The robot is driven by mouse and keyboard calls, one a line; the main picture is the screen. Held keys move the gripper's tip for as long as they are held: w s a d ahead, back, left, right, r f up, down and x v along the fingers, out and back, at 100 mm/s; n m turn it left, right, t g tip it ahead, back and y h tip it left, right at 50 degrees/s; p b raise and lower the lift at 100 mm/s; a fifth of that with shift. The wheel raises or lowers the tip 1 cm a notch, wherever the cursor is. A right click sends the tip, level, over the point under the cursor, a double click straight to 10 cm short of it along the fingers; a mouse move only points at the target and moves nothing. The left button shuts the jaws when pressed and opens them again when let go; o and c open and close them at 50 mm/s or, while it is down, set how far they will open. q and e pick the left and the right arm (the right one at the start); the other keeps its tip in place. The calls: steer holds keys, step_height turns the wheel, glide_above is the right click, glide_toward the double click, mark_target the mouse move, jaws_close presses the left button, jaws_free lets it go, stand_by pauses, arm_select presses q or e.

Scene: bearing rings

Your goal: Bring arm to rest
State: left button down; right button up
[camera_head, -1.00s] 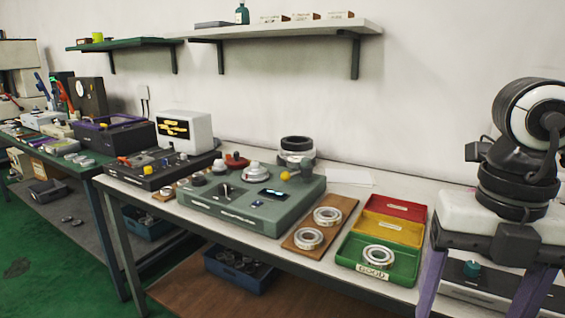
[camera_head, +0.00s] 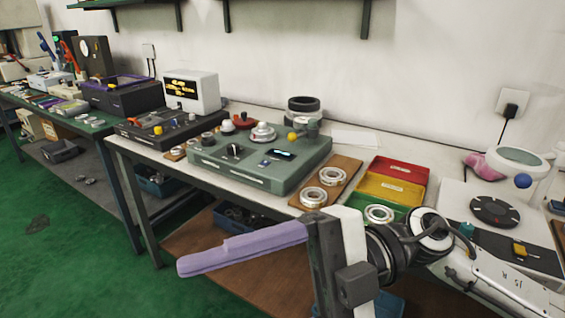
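My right gripper (camera_head: 245,248) reaches in from the lower right, turned sideways in front of the table edge. One purple finger shows, pointing left from the upper end of the dark gripper body. The other finger is not visible; the body runs off the bottom edge. The finger's place at the body's end fits an open gripper, and nothing shows held. My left gripper is not in view. A bearing ring (camera_head: 379,215) lies in the green tray (camera_head: 350,221), partly hidden by my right arm. Two more rings (camera_head: 331,176) (camera_head: 313,197) lie on a brown board (camera_head: 300,201).
A green-grey device (camera_head: 240,178) stands left of the board. Yellow (camera_head: 390,188) and red (camera_head: 397,171) trays lie behind the green one. A blue bin (camera_head: 232,217) is below the table. Green floor at left is clear.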

steer(key=w+r+m+t+y+p, duration=0.1)
steer(key=w+r+m+t+y, duration=0.2)
steer(key=w+m+t+y, duration=0.55)
steer(key=w+d+f+m+t+h+p, duration=0.1)
steer(key=w+d+f+m+t+h, duration=0.3)
steer(key=f+m+t+h, duration=0.35)
steer(key=w+d+f+m+t+h+p, duration=0.1)
steer(key=w+d+f+m+t+h, duration=0.35)
steer(key=m+t, duration=0.45)
steer(key=s+d+f+m+g+h, duration=0.1)
steer(key=d+f+m+h, duration=0.15)
steer(key=f, duration=0.35)
steer(key=d+f+m+g+h, duration=0.1)
steer(key=d+f+m+h, duration=0.15)
steer(key=f, duration=0.35)
steer(key=s+d+f+m+g+h, duration=0.1)
steer(key=s+d+f+g+h, duration=0.1)
steer(key=s+f, duration=0.5)
steer(key=s+d+f+m+g+h+p, duration=0.1)
steer(key=s+d+f+m+g+h, duration=0.1)
steer(key=s+f, duration=0.6)
step_height(320, 180, down, 4)
steer(key=d+g+h, duration=0.1)
steer(key=d+g, duration=0.1)
steer(key=d, duration=0.1)
steer(key=shift+s+g, duration=0.25)
steer(key=shift+g, duration=0.15)
steer(key=shift+f, duration=0.1)
